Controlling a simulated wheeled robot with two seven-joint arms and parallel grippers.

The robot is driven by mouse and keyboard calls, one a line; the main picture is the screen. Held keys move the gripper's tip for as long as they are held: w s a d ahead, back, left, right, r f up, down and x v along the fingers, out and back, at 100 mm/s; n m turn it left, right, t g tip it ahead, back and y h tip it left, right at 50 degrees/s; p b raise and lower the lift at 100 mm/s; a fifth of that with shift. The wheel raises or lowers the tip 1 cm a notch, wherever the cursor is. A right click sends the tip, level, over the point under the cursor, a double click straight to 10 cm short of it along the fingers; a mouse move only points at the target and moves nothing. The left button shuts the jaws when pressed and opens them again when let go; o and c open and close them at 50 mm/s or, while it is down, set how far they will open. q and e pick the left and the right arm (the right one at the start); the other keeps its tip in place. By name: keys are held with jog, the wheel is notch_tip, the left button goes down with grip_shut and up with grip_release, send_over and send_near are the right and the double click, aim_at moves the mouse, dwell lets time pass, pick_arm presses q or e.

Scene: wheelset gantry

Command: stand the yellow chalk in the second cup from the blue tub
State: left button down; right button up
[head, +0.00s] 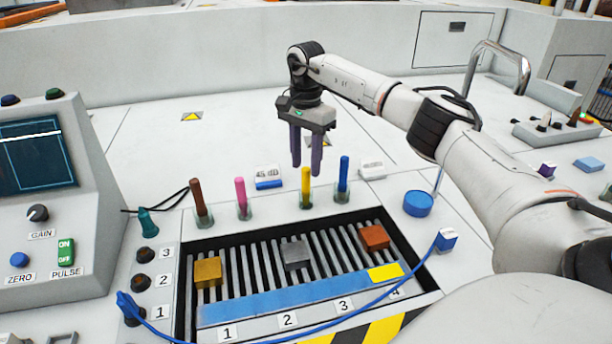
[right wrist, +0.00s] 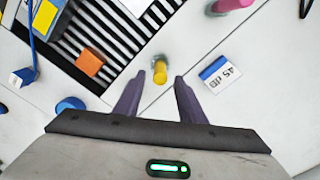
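The yellow chalk (head: 306,181) stands upright in a small clear cup (head: 306,201) behind the slatted bay. A blue chalk (head: 343,175) stands in the cup to its right, between it and the blue tub (head: 418,203). A pink chalk (head: 241,193) and a brown chalk (head: 198,195) stand in cups to the left. My right gripper (head: 306,172) is open and empty, pointing down above the cup row. In the right wrist view the yellow chalk (right wrist: 160,70) shows beyond the gap between the fingertips; the tub (right wrist: 70,104) is at left. I do not see the blue chalk there. My left gripper is out of view.
The slatted bay holds a yellow block (head: 208,272), a grey block (head: 295,254) and an orange block (head: 374,237). A blue cable (head: 350,318) crosses its front. Two labelled white blocks, one blue-edged (head: 268,177), lie behind the cups. A console (head: 45,200) stands at left.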

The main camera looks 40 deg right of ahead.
aim_at(306, 179)
notch_tip(306, 179, up, 6)
jog(key=shift+r, duration=0.2)
jog(key=shift+f, duration=0.15)
notch_tip(306, 179, down, 12)
jog(key=shift+r, duration=1.7)
